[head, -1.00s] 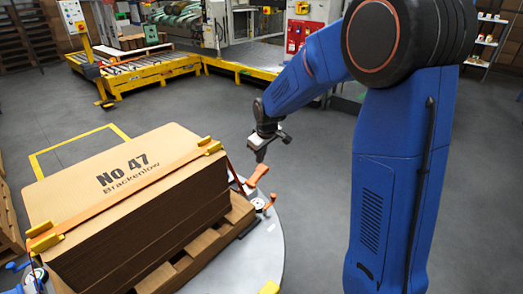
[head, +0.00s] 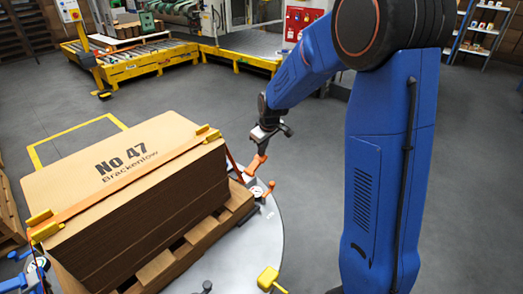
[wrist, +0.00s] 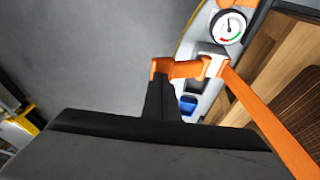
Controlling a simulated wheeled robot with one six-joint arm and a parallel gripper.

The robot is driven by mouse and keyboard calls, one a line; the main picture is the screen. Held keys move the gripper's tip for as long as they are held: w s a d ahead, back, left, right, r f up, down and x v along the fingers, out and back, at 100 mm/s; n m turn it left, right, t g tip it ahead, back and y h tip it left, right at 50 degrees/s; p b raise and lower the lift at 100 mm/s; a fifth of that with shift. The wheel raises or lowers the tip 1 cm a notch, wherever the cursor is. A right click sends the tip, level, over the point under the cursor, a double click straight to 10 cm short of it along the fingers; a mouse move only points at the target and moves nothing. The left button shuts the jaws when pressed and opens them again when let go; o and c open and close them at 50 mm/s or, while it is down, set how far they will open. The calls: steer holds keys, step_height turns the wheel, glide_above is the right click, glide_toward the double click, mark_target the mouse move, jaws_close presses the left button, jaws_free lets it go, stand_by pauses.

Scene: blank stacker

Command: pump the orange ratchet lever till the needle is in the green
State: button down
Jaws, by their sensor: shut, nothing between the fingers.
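The orange ratchet lever (head: 255,165) stands at the right end of the strapped stack, on the round grey table. In the wrist view, the lever (wrist: 187,69) runs left from its ratchet, and my gripper's fingertips are at its left end. My gripper (head: 262,147) is shut with nothing held; its tips (wrist: 162,82) appear to touch or nearly touch the lever. The round white gauge (wrist: 229,27) sits beside the ratchet. Its dark needle points roughly toward the top of the picture, away from the green and red marks at the bottom of the dial.
An orange strap (head: 130,184) crosses the cardboard stack (head: 60,185), which rests on a wooden pallet (head: 160,265). A yellow knob (head: 268,278) stands at the near table edge. A blue part (wrist: 188,103) lies beneath the ratchet. Floor right of the table is clear.

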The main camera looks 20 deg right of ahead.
steer(key=shift+w+d+f+g+y, duration=0.45)
steer(key=shift+d+f+g+y, duration=0.2)
steer(key=shift+f+y, duration=0.2)
steer(key=shift+w+d+f+m+g+y, duration=0.1)
steer(key=shift+w+d+f+g+y, duration=0.1)
steer(key=shift+f+y, duration=0.25)
steer(key=shift+w+d+f+m+g+y, duration=0.1)
steer(key=shift+d+f+g+y, duration=0.15)
steer(key=shift+f, duration=0.35)
steer(key=shift+w+d+f+m+g+y, duration=0.1)
steer(key=shift+d+f+g+y, duration=0.1)
steer(key=shift+f+y, duration=0.25)
steer(key=shift+f, duration=0.15)
steer(key=w+v, duration=0.1)
steer(key=v, duration=1.3)
steer(key=shift+a, duration=0.4)
